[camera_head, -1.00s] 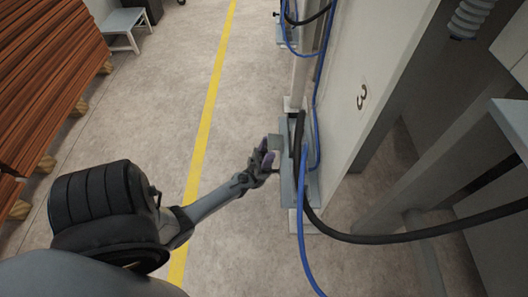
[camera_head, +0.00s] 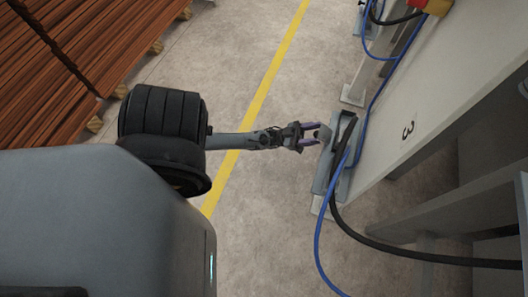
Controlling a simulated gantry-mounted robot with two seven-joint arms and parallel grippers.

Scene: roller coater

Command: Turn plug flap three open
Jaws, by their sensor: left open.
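My left gripper (camera_head: 314,135) reaches in from the left with its two purple-tipped fingers apart, pointing right. The small grey plug flap (camera_head: 325,133) is at or just beyond the fingertips, on the side of the grey plug mount (camera_head: 321,172). I cannot tell whether the fingers touch it or how far it is turned. A black cable and a blue cable run up to the mount. The number 3 (camera_head: 408,130) is printed on the pale panel beside it. My right gripper is not in view.
The black cable (camera_head: 385,247) and the blue cable (camera_head: 320,235) hang in loops below the mount. The pale machine panel (camera_head: 440,90) closes off the right. Stacked brown boards (camera_head: 60,70) lie at upper left. The floor around the yellow line (camera_head: 262,90) is clear.

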